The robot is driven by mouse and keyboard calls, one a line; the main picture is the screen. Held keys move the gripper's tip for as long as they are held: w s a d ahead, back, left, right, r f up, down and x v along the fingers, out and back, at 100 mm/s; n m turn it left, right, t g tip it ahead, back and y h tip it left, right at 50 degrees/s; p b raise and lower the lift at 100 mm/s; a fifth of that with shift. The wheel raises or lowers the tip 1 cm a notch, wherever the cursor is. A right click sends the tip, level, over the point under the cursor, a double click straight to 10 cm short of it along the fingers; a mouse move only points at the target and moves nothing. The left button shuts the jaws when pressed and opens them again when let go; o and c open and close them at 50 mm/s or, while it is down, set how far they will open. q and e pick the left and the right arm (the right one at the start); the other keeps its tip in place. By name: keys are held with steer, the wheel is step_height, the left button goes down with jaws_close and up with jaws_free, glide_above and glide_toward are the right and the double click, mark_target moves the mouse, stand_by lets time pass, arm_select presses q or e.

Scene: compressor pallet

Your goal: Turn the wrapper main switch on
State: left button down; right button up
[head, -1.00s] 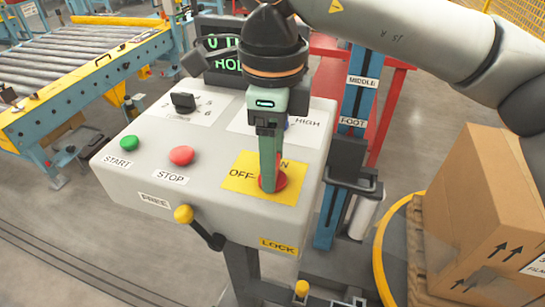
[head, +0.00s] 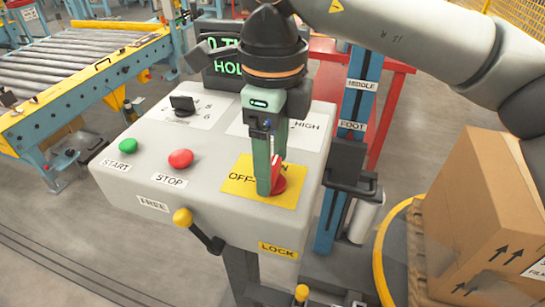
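The main switch (head: 277,177) is a red rotary handle on a yellow plate (head: 238,181) at the front right of the grey control box. "OFF" shows at the plate's left; the other label is mostly hidden behind my gripper. My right gripper (head: 269,186) points down from above, its green fingers at the red handle. It looks shut on the handle, though the fingers hide part of it. The handle's exact angle is hard to tell. My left gripper is not in view.
The box also carries a green START button (head: 128,146), a red STOP button (head: 180,159), a black selector knob (head: 183,105) and a yellow-tipped lever (head: 183,217). A display (head: 222,66) with green text stands behind. A carton (head: 480,210) is at right, a roller conveyor (head: 75,60) at left.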

mark_target(273, 166)
steer(key=shift+o, duration=1.1)
steer(key=shift+f, duration=0.1)
step_height(273, 166, up, 13)
steer(key=p, duration=0.2)
steer(key=shift+f+p, duration=0.2)
steer(key=shift+p, duration=0.1)
steer(key=shift+s, duration=0.1)
